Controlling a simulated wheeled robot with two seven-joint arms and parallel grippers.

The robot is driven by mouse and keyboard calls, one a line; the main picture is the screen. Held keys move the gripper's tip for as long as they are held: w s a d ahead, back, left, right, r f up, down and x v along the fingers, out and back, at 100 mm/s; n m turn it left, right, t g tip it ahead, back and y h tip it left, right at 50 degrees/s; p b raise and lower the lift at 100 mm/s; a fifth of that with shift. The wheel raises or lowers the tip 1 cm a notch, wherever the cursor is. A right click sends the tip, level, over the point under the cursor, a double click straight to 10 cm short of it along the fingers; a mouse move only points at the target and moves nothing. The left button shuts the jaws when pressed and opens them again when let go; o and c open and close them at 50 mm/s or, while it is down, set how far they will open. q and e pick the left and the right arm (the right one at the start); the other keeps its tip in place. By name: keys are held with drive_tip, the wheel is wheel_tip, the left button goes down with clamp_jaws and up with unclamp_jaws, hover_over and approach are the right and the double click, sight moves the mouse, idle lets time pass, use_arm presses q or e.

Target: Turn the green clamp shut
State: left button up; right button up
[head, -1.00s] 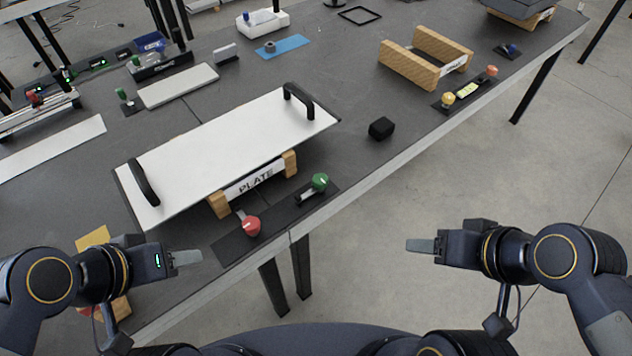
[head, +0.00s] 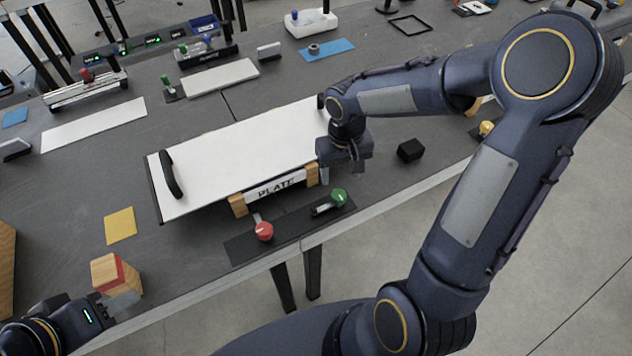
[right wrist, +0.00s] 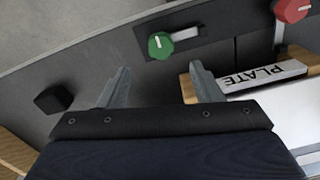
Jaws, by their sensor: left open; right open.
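The green clamp (head: 338,197) has a round green knob on a dark strip at the table's front edge, in front of the white plate (head: 240,150). In the right wrist view the green clamp (right wrist: 160,46) lies beyond the fingertips, between them. My right gripper (head: 340,174) is above the table by the plate's right end, just behind the green clamp and apart from it. In the right wrist view my right gripper (right wrist: 162,85) is open and empty. My left gripper (head: 120,300) is at the lower left, open, beside a wooden block with a red stripe (head: 116,273).
A red clamp (head: 264,231) sits left of the green one on the same dark strip (head: 290,234). A black cube (head: 410,150) stands to the right. Wooden supports (head: 237,205) hold up the plate, whose black handle (head: 172,174) rises at its left end.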

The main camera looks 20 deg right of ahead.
sight(339, 194)
drive_tip(key=shift+w+f, duration=0.1)
drive_tip(key=shift+f, duration=0.35)
wheel_tip(339, 194, down, 7)
drive_tip(key=shift+f, duration=0.1)
clamp_jaws()
idle(0.3)
